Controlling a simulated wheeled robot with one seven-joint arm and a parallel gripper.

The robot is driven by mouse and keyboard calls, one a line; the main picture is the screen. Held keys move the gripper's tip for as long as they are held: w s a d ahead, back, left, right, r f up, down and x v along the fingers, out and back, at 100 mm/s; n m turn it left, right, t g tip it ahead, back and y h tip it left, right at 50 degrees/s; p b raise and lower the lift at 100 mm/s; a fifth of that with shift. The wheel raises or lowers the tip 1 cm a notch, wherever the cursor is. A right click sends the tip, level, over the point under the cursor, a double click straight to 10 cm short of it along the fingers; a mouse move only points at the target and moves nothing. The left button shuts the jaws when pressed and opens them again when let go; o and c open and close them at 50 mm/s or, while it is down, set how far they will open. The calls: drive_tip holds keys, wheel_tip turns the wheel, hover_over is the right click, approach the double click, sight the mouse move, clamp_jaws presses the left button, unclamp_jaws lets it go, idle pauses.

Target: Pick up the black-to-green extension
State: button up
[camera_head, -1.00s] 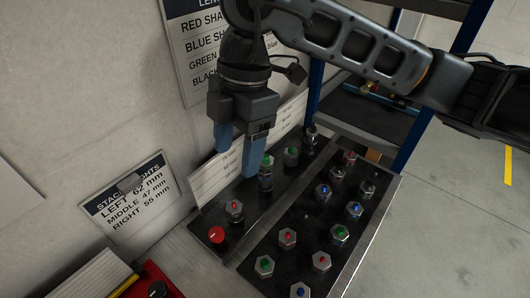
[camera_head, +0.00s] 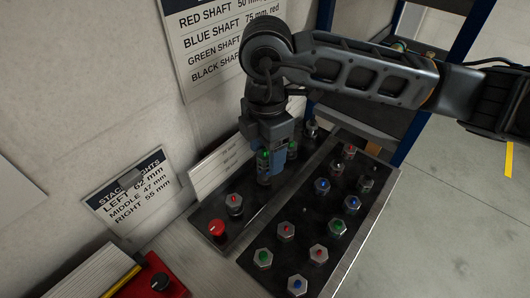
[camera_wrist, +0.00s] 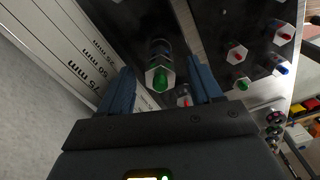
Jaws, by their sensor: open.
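An upright extension (camera_head: 263,168) with a dark body and green top stands on the black panel, in the left row. In the wrist view the same green-tipped extension (camera_wrist: 160,68) shows a silver hex nut and a dark cylindrical body. My gripper (camera_head: 272,160) is low over it, with its blue fingers apart. In the wrist view the fingers of my gripper (camera_wrist: 163,84) lie on either side of the extension, with a visible gap at each side. I cannot tell whether either finger touches it. Another green-topped piece (camera_head: 292,149) stands just behind.
A second black panel (camera_head: 318,224) at right holds several hex pieces with red, blue and green tips. A white label board (camera_head: 214,171) stands close at left.

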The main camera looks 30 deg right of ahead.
drive_tip(key=c, duration=1.1)
